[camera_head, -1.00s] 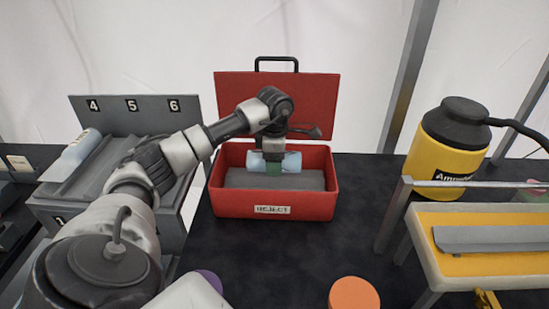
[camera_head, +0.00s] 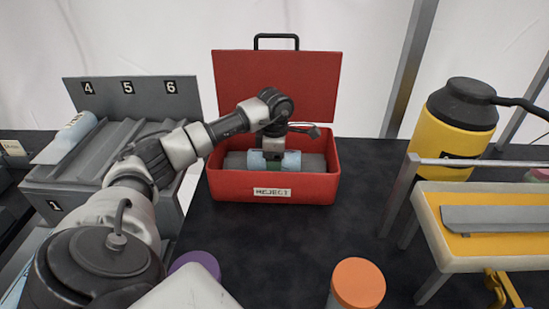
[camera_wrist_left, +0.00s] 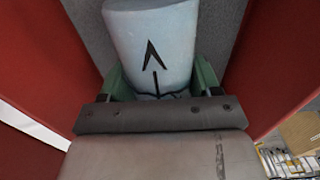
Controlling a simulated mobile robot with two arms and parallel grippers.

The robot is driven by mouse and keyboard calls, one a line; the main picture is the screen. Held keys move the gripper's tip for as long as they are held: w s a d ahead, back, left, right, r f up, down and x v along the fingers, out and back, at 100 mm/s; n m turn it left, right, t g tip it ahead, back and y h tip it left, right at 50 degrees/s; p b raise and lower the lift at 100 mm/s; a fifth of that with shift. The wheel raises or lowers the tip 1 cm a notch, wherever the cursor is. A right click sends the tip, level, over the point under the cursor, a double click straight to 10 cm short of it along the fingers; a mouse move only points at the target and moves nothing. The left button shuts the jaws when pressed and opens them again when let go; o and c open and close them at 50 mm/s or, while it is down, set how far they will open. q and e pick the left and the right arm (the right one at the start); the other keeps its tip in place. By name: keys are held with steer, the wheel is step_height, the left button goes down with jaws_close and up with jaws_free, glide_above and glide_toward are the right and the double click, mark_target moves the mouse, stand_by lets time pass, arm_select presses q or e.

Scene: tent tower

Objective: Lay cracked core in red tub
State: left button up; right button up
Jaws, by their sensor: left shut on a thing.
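The red tub (camera_head: 228,187) stands open on the dark table, its lid up behind it and a REJECT label on its front. Grey padding (camera_head: 318,163) lines its inside. My left gripper (camera_head: 274,160) reaches down into the tub and is shut on the pale blue core (camera_head: 292,160), which lies crosswise low in the tub. In the left wrist view the core (camera_wrist_left: 152,45) sits between the green fingers and shows a black arrow and a dark crack-like line near the gripper. I cannot tell whether the core touches the padding. My right gripper is out of view.
A grey rack (camera_head: 150,91) numbered 4, 5, 6 stands at the left with another pale core (camera_head: 70,138) on it. A yellow canister (camera_head: 455,130) and a yellow-topped stand (camera_head: 490,225) are at the right. Orange (camera_head: 357,285) and purple (camera_head: 196,264) round-topped things are in front.

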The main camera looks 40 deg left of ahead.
arm_select(q)
steer(key=shift+f, duration=0.25)
stand_by(0.7)
steer(key=o, duration=1.2)
step_height(320, 180, up, 11)
steer(key=shift+f+b, duration=0.1)
steer(key=shift+b, duration=0.55)
